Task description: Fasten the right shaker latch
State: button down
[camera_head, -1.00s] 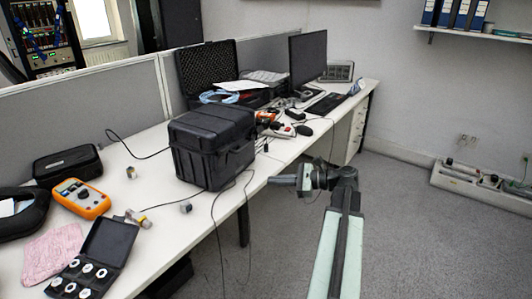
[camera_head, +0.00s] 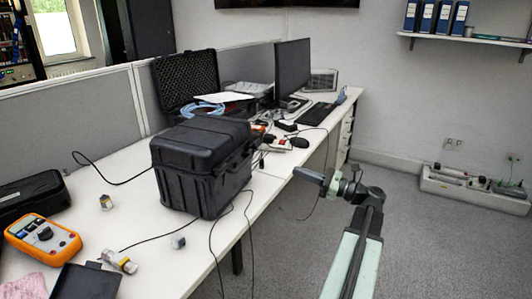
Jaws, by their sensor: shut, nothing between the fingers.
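A large black hard case (camera_head: 200,178) stands on the white desk with its lid down. Its ribbed front and right sides face me. Fittings show on its right side (camera_head: 238,168), but they are too dark and small to tell whether a latch is fastened. No part is clearly recognisable as the shaker. My gripper (camera_head: 298,172) is shut and empty. It appears to the right of the case in the picture, apart from it, near the desk's front edge.
An orange meter (camera_head: 43,238), a black pouch (camera_head: 30,198) and small metal parts (camera_head: 178,241) lie on the desk (camera_head: 145,222). Cables hang over the front edge. An open foam-lined case (camera_head: 185,82) and a monitor (camera_head: 292,72) stand behind. Grey floor (camera_head: 440,240) is clear at right.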

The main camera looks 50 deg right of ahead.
jog(key=p, duration=0.2)
send_near(255, 145)
jog(key=w+f, duration=0.4)
jog(key=w+r+p, duration=0.2)
jog(key=r+p, duration=0.1)
jog(key=shift+a, duration=0.15)
